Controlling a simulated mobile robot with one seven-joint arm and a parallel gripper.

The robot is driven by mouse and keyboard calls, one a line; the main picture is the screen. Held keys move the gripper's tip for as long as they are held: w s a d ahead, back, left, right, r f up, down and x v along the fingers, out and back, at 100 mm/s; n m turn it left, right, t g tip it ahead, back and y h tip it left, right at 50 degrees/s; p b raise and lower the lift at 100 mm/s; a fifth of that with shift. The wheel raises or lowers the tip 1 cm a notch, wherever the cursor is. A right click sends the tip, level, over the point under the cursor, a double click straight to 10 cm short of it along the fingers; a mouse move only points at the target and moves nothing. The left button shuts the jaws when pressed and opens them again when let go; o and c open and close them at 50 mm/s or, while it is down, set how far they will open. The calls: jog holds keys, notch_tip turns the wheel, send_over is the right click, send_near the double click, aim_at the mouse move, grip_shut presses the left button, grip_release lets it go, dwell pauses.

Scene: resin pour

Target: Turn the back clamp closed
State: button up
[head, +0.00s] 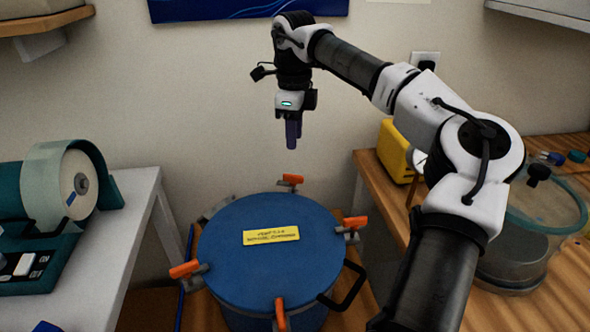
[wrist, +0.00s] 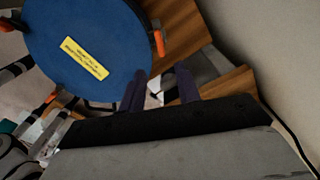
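The back clamp (head: 292,179) is at the far rim of the blue round lid (head: 300,265). Its orange handle lies sideways along the rim, while the handles of the other clamps point outward from the lid. The back clamp's handle also shows in the wrist view (wrist: 158,42), at the lid's right edge. My gripper (head: 291,145) hangs pointing down above the back clamp, apart from it. In the wrist view its two dark fingers (wrist: 161,88) are spread with no object held between them. The clamp's lower part is hard to make out.
A right clamp (head: 355,222), left clamp (head: 185,269) and front clamp (head: 280,314) sit around the lid. A black side handle (head: 350,287) sticks out at front right. The wall is close behind; a white table (head: 115,262) and a wooden bench (head: 375,185) flank the pot.

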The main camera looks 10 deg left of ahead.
aim_at(294, 175)
notch_tip(294, 175, down, 10)
jog(key=shift+f+p, duration=0.2)
jog(key=shift+p, duration=0.35)
grip_shut()
